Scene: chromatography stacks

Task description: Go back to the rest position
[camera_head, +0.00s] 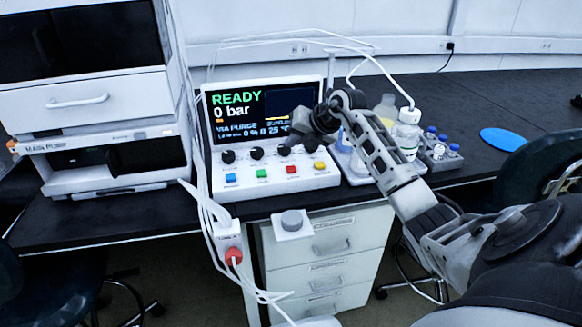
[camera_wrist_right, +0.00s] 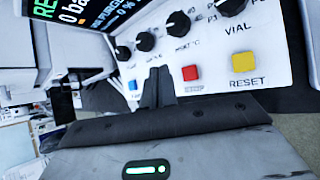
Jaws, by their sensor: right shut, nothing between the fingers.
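My right gripper (camera_head: 300,130) is in front of the control box (camera_head: 214,165), over the right part of its front panel. In the right wrist view its dark fingers (camera_wrist_right: 160,82) are together, shut and empty. They point at the panel near the red STOP button (camera_wrist_right: 190,73) and the yellow RESET button (camera_wrist_right: 244,62). Whether they touch the panel cannot be told. The display (camera_head: 235,108) reads READY and 0 bar. Part of it is hidden behind the gripper. My left gripper is not in the head view.
White stacked instruments (camera_head: 95,85) stand on the left, with loose tubing beside the control box. Bottles (camera_head: 405,135) and a vial rack (camera_head: 438,153) stand behind my right forearm. A blue disc (camera_head: 503,139) lies on the dark bench (camera_head: 480,95). Drawers (camera_head: 325,245) are below.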

